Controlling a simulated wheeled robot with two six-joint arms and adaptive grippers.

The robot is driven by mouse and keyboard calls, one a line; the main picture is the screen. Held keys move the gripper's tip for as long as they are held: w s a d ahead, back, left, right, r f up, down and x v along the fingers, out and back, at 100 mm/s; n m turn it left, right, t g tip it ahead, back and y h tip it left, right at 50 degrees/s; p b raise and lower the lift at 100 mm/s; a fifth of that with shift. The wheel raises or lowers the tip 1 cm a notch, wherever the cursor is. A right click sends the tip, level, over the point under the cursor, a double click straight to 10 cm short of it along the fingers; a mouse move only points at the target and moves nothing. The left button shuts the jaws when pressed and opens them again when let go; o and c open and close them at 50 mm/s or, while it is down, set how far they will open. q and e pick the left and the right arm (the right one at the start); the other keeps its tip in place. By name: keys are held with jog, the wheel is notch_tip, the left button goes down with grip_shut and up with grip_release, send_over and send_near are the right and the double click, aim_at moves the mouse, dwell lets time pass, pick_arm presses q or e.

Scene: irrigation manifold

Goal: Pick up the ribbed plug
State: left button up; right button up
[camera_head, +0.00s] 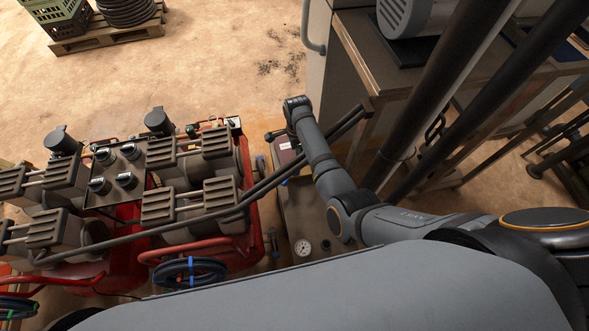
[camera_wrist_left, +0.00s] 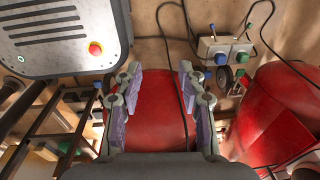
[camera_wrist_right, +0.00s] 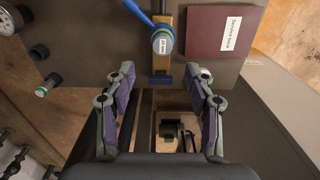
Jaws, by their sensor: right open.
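I cannot tell for certain which thing is the ribbed plug. My left gripper (camera_wrist_left: 160,67) is open and empty above a red surface.
A maroon service book (camera_wrist_right: 222,32) lies right of the fitting on the grey panel (camera_wrist_right: 100,22). A green-knobbed part (camera_wrist_right: 42,91) sticks out at left. In the head view, red-framed machinery (camera_head: 200,255) stands left of the panel, and a bench (camera_head: 360,50) stands behind. A pressure gauge (camera_head: 303,247) is nearer me.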

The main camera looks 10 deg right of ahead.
aim_at(294, 164)
notch_tip(294, 164, down, 2)
jog(key=shift+w+f+b, duration=0.15)
jog(key=shift+f+b, duration=0.05)
jog(key=shift+b, duration=0.25)
jog(key=shift+r, duration=0.1)
jog(key=shift+a, duration=0.1)
jog(key=f+b, duration=0.1)
jog(key=b, duration=0.1)
jog(key=f+b, duration=0.4)
jog(key=b, duration=0.1)
jog(key=shift+a+f, duration=0.2)
jog(key=shift+a, duration=0.15)
jog(key=shift+r, duration=0.25)
pick_arm(q)
notch_tip(294, 164, down, 9)
jog(key=w, duration=0.2)
jog(key=shift+w, duration=0.3)
pick_arm(e)
jog(key=c, duration=0.9)
